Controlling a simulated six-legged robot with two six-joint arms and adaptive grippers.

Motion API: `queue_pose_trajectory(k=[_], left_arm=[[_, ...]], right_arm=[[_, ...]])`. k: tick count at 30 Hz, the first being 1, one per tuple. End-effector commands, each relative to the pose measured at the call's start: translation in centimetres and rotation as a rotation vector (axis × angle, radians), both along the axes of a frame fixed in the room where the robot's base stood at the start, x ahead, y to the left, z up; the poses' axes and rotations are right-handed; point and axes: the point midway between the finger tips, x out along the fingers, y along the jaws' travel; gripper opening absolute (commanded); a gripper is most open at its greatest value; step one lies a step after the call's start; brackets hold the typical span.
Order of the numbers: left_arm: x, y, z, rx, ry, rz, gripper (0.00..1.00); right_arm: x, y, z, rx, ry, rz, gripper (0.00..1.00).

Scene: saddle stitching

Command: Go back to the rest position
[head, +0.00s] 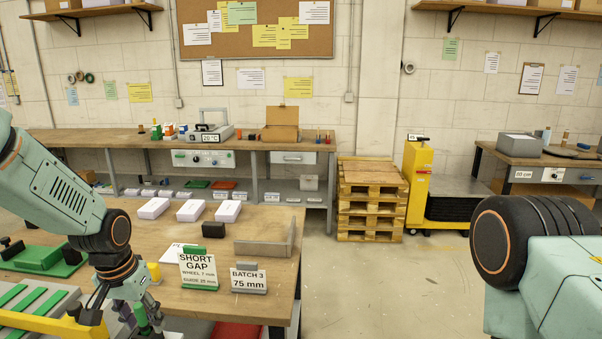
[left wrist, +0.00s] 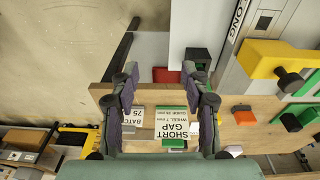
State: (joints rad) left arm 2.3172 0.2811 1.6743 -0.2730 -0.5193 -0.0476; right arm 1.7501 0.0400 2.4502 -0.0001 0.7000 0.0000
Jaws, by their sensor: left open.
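My left gripper (head: 122,312) hangs low at the left of the head view, fingers pointing down over the near left part of the wooden workbench (head: 258,222). In the left wrist view its two fingers (left wrist: 165,78) are spread apart, with nothing gripped between them. The SHORT GAP sign (head: 198,270) and the BATCH 3, 75 mm sign (head: 248,280) stand to the right of it on the bench; both show in the left wrist view. My right arm shows at the right of the head view, but its gripper is out of frame.
White blocks (head: 191,211), a black block (head: 213,230) and a grey metal angle (head: 265,245) stand on the bench. A green fixture (head: 42,260) and a yellow bar (head: 55,326) lie near my left arm. Stacked pallets (head: 371,200) stand beyond; floor at centre right is clear.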

Motion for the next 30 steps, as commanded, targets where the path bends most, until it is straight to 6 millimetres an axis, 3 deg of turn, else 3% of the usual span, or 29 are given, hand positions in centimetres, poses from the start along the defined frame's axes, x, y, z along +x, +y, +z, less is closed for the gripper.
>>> queue_pose_trajectory(k=[7,11,13,18,21,30], left_arm=[[0.9,-1.8,-1.6,-0.04,-0.138,0.032,0.46],[-0.5,-3.4,-5.5,-0.063,-0.195,0.055,0.46],[-2.1,-4.4,-8.8,-0.071,-0.218,0.072,0.46],[-8.6,-6.4,-17.9,-0.074,-0.229,0.114,0.46],[-12.7,-7.0,-22.2,-0.061,-0.209,0.129,0.46],[-26.1,-7.8,-32.5,-0.007,-0.052,0.132,0.46]], right_arm=[[0.0,0.0,-0.2,0.0,0.0,0.0,0.4],[0.0,0.0,-1.7,0.0,-0.001,0.0,0.4],[0.0,0.0,-3.0,0.0,-0.001,0.0,0.4],[0.0,0.0,-7.1,0.0,0.0,0.0,0.4],[0.0,0.0,-9.2,0.0,0.0,0.0,0.4],[0.1,0.0,-15.5,0.0,0.0,0.0,0.4]])
